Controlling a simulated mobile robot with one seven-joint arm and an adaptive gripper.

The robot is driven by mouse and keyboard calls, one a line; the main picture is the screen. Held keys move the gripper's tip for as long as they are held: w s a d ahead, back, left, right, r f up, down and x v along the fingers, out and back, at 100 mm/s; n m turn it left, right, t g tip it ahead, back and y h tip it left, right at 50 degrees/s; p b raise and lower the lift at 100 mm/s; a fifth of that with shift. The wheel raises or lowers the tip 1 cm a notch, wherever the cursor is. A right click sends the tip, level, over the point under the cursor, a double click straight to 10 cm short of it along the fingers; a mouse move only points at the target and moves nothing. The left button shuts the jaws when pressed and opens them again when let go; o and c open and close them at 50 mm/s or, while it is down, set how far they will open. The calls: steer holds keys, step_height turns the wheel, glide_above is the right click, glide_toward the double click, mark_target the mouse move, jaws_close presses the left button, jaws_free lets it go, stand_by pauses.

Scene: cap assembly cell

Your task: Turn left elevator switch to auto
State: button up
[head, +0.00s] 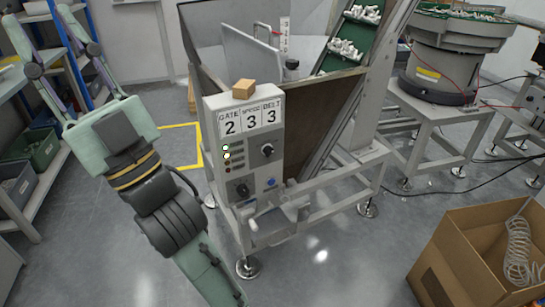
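The elevator's grey control box (262,122) stands at the centre of the head view. A black rotary switch (242,189) is at its lower left, and a second black rotary switch (267,150) is higher up on the right. I cannot read which positions their pointers mark. A blue button (270,182) sits to the right of the lower switch. My gripper (38,16) is at the upper left, pointing away from me. Its two pale green fingers are spread apart with nothing visible between them. It is left of the box and clear of both switches.
A small tan block (243,89) lies on top of the box. Blue shelving with bins (38,150) stands at the left. A bowl feeder (440,60) is at the upper right and a cardboard box (470,262) at the lower right. Floor before the control box is free.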

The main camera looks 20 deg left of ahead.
steer(key=w+d+f+m+t+h+b, duration=0.1)
steer(key=w+f+m+t+h, duration=0.4)
steer(key=w, duration=0.4)
steer(key=w+f+m+t+h+b, duration=0.1)
steer(key=w+f+m+t+h, duration=0.35)
steer(key=w+f, duration=0.3)
steer(key=m+g+h+b, duration=0.2)
steer(key=m+h+b, duration=0.1)
steer(key=m+h, duration=0.6)
glide_toward(271, 153)
steer(key=shift+m+y, duration=0.25)
steer(key=shift+y, duration=0.5)
steer(key=x, duration=0.2)
steer(key=p+x, duration=0.1)
steer(key=x, duration=0.2)
steer(key=f+p+x, duration=0.1)
steer(key=x, duration=0.2)
steer(key=shift+w, duration=0.35)
jaws_close()
